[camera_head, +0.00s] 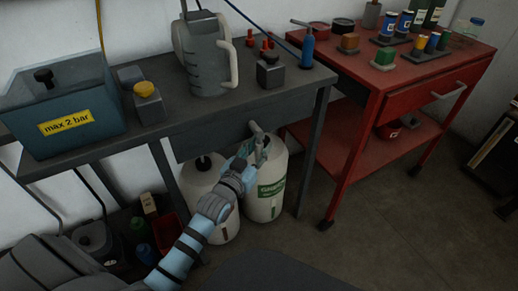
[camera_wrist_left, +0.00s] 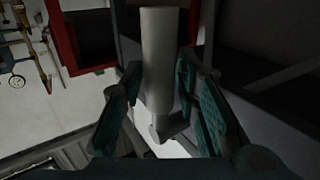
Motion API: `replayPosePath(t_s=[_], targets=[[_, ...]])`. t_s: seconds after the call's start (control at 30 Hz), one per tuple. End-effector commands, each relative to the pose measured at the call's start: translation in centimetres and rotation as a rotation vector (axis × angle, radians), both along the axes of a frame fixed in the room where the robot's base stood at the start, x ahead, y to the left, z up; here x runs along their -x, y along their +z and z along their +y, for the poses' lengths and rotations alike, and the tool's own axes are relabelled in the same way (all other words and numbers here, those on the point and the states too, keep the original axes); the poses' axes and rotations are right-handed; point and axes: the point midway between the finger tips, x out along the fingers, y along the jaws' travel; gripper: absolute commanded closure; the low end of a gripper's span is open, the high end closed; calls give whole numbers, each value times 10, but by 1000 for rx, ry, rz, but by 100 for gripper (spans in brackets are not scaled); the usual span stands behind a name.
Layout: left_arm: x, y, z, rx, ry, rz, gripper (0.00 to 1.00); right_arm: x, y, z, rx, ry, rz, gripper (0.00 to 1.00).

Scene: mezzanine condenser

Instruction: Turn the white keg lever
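The white keg (camera_head: 266,205) with a green label stands on the floor under the grey bench. Its pale lever (camera_head: 255,129) sticks up at the top. My left gripper (camera_head: 252,148) is at the top of this keg, by the lever. In the left wrist view the lever (camera_wrist_left: 160,58) is a pale, upright cylinder with a bent lower end. It lies between the two teal finger pads of my left gripper (camera_wrist_left: 159,88). The fingers are apart, one on each side of it, and narrow dark gaps show; firm contact cannot be made out. My right gripper is not in view.
A second white keg (camera_head: 197,179) with a black cap stands left, partly behind my arm. The grey bench (camera_head: 262,105) overhangs the kegs, its leg close on the right. A red cart (camera_head: 367,105) stands further right. Floor (camera_head: 390,230) in front is clear.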

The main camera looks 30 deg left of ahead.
Motion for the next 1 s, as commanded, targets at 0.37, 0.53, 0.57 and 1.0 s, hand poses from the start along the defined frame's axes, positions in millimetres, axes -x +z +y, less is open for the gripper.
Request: replayPosePath(t_s=[0.37, 0.53, 0.57, 1.0], targets=[[0, 1, 0, -1, 0, 0, 100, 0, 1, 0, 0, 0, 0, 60], [0, 1, 0, -1, 0, -1, 100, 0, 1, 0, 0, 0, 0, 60], [0, 1, 0, -1, 0, -1, 100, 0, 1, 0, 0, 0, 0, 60], [1, 0, -3, 58, 1, -85, 100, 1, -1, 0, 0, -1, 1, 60]])
